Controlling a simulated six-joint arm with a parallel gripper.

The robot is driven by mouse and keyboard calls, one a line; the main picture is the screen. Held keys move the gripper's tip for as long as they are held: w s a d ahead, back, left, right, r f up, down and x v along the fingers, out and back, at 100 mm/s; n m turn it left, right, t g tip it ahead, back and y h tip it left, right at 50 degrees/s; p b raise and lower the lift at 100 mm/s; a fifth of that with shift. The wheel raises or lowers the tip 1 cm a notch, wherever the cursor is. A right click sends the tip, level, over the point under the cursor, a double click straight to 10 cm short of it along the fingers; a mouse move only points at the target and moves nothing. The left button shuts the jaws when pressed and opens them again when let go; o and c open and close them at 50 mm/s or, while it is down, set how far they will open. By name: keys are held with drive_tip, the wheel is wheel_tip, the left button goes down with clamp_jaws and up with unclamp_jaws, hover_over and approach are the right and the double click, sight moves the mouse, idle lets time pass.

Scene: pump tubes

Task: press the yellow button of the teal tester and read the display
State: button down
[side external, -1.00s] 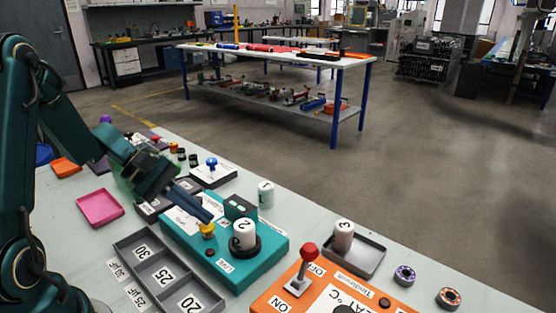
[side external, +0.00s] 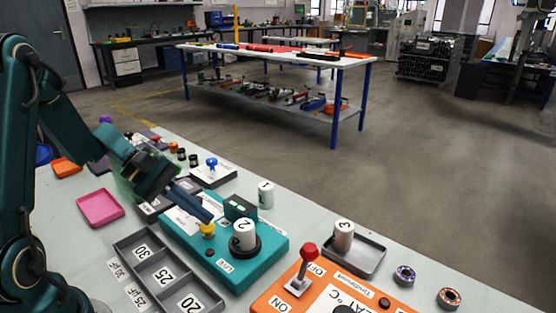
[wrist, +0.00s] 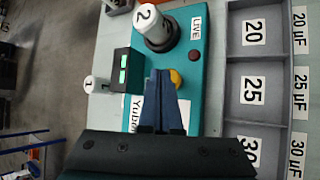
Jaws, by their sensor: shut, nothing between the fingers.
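The teal tester (side external: 262,262) lies on the pale table. White tube 2 (side external: 243,236) stands in its black round holder; it also shows in the wrist view (wrist: 150,24). The yellow button (side external: 207,231) is at the tester's left part. My gripper (side external: 207,217) is shut and empty, its fingertips right at the button. The black display (side external: 239,207) shows green lit marks, also in the wrist view (wrist: 123,68), too small to read.
White tube 1 (side external: 265,195) stands behind the tester. Tube 3 (side external: 343,236) stands in a grey tray (side external: 372,263). An orange box with a red lever (side external: 309,250) is at the front right. A grey tray (side external: 127,245) labelled 30, 25 and 20 lies in front of the tester.

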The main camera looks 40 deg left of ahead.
sight(202, 224)
drive_tip(key=shift+f, duration=0.15)
idle(0.4)
drive_tip(key=shift+f, duration=0.35)
idle(0.3)
drive_tip(key=shift+r, duration=0.5)
drive_tip(key=shift+r, duration=3)
drive_tip(key=shift+d, duration=0.1)
